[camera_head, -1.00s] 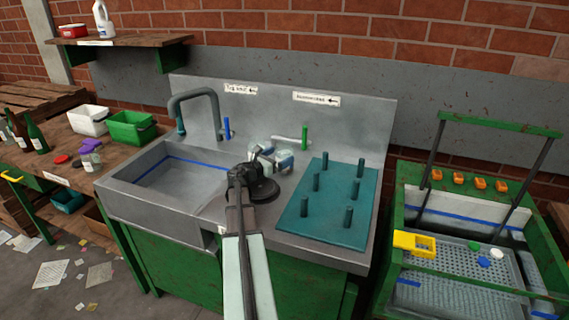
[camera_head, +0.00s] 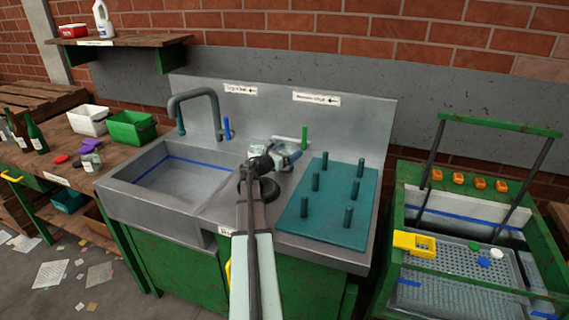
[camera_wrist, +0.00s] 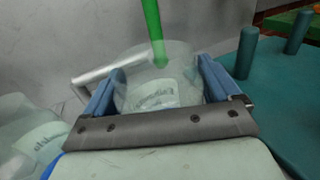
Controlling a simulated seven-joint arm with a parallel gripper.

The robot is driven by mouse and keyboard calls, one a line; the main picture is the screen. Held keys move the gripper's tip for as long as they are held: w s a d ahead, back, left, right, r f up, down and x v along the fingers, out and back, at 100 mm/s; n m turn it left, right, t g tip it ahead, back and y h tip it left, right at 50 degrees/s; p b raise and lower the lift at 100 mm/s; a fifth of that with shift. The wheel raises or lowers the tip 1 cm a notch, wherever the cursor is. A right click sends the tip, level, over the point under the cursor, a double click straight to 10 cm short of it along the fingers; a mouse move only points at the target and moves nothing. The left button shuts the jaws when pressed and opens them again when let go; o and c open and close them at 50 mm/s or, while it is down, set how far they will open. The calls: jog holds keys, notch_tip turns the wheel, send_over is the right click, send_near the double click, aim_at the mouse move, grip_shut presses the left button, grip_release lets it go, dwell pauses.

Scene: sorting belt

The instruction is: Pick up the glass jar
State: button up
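A clear glass jar (camera_wrist: 160,78) with a pale printed label stands between the two blue fingers of my gripper (camera_wrist: 160,82) in the wrist view. The fingers are spread wide, one on each side of the jar; I cannot tell whether they touch it. In the head view my gripper (camera_head: 285,153) is over the metal counter between sink and peg board, and it mostly hides the jar. A second clear labelled jar (camera_wrist: 32,140) is at the lower left of the wrist view, outside the fingers.
A green upright post (camera_head: 304,137) with a grey arm stands just behind the jar. The teal peg board (camera_head: 325,220) is to the right, the empty sink (camera_head: 180,185) to the left. The metal backsplash (camera_head: 360,130) rises behind.

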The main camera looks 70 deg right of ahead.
jog(key=c, duration=0.9)
jog(key=shift+c, duration=0.4)
jog(key=shift+r, duration=0.15)
